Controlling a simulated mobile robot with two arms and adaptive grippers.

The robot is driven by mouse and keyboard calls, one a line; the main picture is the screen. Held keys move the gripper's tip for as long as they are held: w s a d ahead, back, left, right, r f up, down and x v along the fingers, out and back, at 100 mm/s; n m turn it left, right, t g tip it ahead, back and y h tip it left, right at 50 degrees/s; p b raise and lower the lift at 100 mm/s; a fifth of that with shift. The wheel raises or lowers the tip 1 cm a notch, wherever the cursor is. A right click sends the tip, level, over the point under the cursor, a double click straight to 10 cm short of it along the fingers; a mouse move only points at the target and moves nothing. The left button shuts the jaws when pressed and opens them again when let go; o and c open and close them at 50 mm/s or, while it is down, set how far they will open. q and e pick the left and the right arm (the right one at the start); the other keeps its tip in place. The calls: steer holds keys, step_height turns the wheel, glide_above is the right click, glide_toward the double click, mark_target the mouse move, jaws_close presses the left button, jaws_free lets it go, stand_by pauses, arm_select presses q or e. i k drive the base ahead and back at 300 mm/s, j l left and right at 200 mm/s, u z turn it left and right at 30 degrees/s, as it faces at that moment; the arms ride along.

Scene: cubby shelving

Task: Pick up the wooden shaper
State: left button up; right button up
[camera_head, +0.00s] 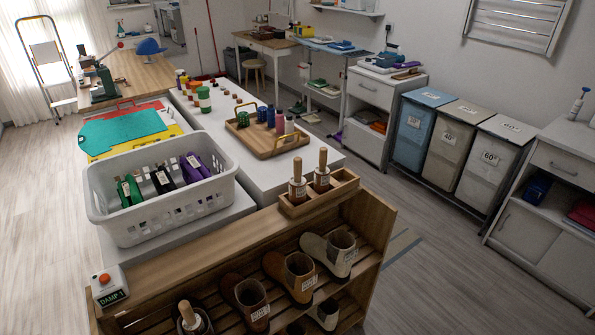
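Two wooden-handled shapers stand upright in a small wooden box (347,190) on top of the cubby shelf. The left shaper (297,172) and the right shaper (323,163) each have a pale handle, a dark band and a labelled brown lower part. Their lower ends are hidden in the box. A similar pale handle (185,310) stands up from a grey boot at the lower left of the shelf. I cannot tell which one the task names. Neither of my grippers is in view.
Several labelled ankle boots (298,277) stand in the slatted cubby shelf (240,238). A white basket (160,220) with folded items is behind it, beside a wooden tray (262,147) with thread spools. A "DAMP 1" button box (108,288) sits front left. Floor is clear at left.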

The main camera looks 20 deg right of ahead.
mark_target(322, 173)
steer(key=l+u, duration=0.15)
steer(key=l, duration=0.85)
steer(key=l+u, duration=0.2)
steer(key=l, duration=0.75)
steer(key=l+u, duration=0.15)
steer(key=l, duration=0.85)
steer(key=i+l+u, duration=0.15)
steer(key=l, duration=0.2)
steer(key=l+u, duration=0.1)
steer(key=l, duration=0.25)
